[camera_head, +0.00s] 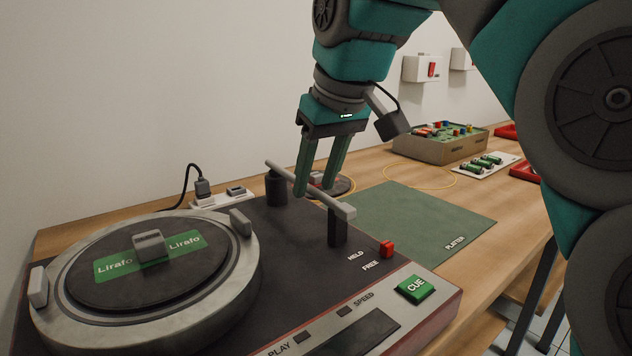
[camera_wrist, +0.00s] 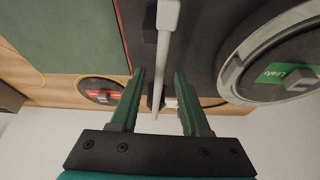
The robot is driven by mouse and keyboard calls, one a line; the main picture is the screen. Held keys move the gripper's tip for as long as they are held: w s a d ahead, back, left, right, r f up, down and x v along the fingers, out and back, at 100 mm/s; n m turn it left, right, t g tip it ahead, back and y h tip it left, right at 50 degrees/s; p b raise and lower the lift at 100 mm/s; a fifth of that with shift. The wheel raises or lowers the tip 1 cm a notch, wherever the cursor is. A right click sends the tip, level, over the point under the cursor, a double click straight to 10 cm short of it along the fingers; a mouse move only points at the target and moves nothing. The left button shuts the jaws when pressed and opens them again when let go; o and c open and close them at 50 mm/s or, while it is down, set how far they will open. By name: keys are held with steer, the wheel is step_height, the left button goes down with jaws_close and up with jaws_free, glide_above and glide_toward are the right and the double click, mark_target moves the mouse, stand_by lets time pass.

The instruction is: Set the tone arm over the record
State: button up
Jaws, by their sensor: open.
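The turntable (camera_head: 300,243) has a dark deck, with the record (camera_head: 185,276) on its platter at the left. The record has a green "Lirafo" label and a grey block at its centre. The pale tone arm (camera_head: 318,195) lies across two dark posts to the right of the record, clear of it. My gripper (camera_head: 321,194) is open, pointing down at the tone arm. In the wrist view, the tone arm (camera_wrist: 166,50) runs between the two green fingers of my gripper (camera_wrist: 160,75), with gaps on both sides. The record (camera_wrist: 290,73) shows at the right there.
A red lever (camera_head: 387,248) by "HELD" and "FREE" and a green CUE button (camera_head: 415,289) sit on the deck's right. A green mat (camera_head: 420,215) marked "PLATTER" lies bare beyond. A power strip (camera_head: 222,198) and a parts box (camera_head: 437,147) stand further back.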

jaws_close()
stand_by(0.3)
stand_by(1.1)
